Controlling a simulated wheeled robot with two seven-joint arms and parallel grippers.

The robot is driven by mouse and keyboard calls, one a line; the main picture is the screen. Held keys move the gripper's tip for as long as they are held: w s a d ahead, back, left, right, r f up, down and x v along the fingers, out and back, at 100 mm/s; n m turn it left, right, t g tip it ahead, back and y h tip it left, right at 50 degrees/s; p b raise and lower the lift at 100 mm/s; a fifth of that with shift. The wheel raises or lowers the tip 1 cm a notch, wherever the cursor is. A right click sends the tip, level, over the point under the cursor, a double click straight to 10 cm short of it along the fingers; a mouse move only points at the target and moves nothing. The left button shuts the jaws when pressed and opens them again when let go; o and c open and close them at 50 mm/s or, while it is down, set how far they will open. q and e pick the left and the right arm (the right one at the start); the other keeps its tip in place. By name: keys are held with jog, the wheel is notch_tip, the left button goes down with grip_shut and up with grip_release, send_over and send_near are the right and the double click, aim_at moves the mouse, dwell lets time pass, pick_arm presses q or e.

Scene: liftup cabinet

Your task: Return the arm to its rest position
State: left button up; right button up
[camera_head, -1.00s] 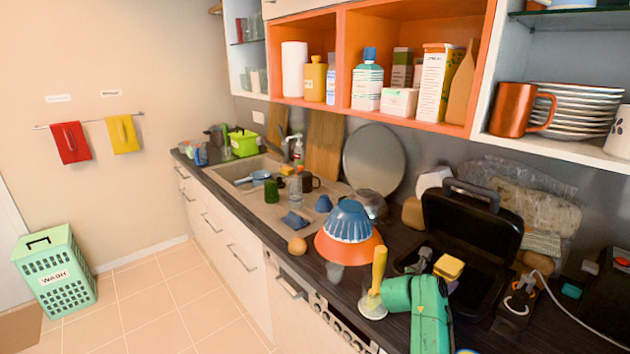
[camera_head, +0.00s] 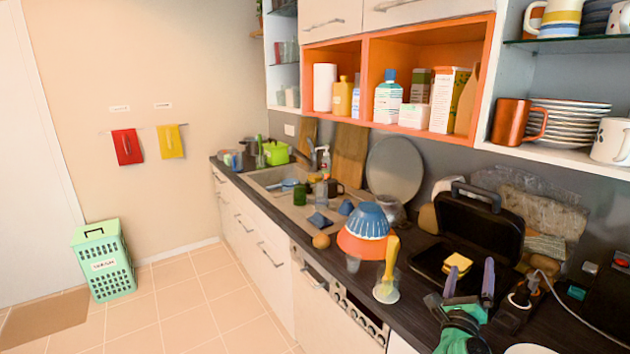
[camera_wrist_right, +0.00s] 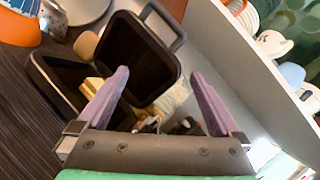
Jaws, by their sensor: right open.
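My right gripper (camera_head: 470,278) is at the lower right of the head view, above the dark counter in front of the open black grill (camera_head: 482,222). Its two purple fingers are spread apart with nothing between them. In the right wrist view the fingers of my right gripper (camera_wrist_right: 160,92) are also apart, with the open grill (camera_wrist_right: 143,58) beyond them. A yellow sponge-like block (camera_head: 457,263) lies on the grill's lower part, left of the fingers. My left gripper does not show.
A white cable (camera_head: 570,312) runs at the right. Orange shelves (camera_head: 408,60) hang above the counter.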

jog(key=s+a+f+n+t+y, duration=0.1)
jog(key=s+a+f+n+y, duration=0.1)
jog(key=a+n+y, duration=0.75)
jog(key=s+a+f+n+y, duration=0.25)
jog(key=a+n+y, duration=0.35)
jog(key=n, duration=0.6)
jog(key=s+a+f+n+g+y, duration=0.2)
jog(key=s+a+f+n+g, duration=0.2)
jog(key=s+f+n+g, duration=0.35)
jog(key=s+d+f+n+g+h, duration=0.3)
jog(key=s+f+g, duration=0.1)
jog(key=s, duration=0.5)
jog(key=s+d+f+n+g+h, duration=0.3)
jog(key=s+f+n+g, duration=0.1)
jog(key=s, duration=0.6)
notch_tip(320, 180, down, 25)
jog(key=s+g, duration=0.1)
jog(key=s, duration=0.2)
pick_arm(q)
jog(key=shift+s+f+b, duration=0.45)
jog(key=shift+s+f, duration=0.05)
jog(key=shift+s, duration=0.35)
pick_arm(e)
jog(key=s+d+f+g, duration=0.1)
jog(key=s+d+f, duration=0.2)
jog(key=s+f, duration=1)
jog(key=s, duration=0.2)
jog(key=shift+s+d+f, duration=0.15)
jog(key=shift+s+f, duration=0.2)
jog(key=shift+s, duration=0.05)
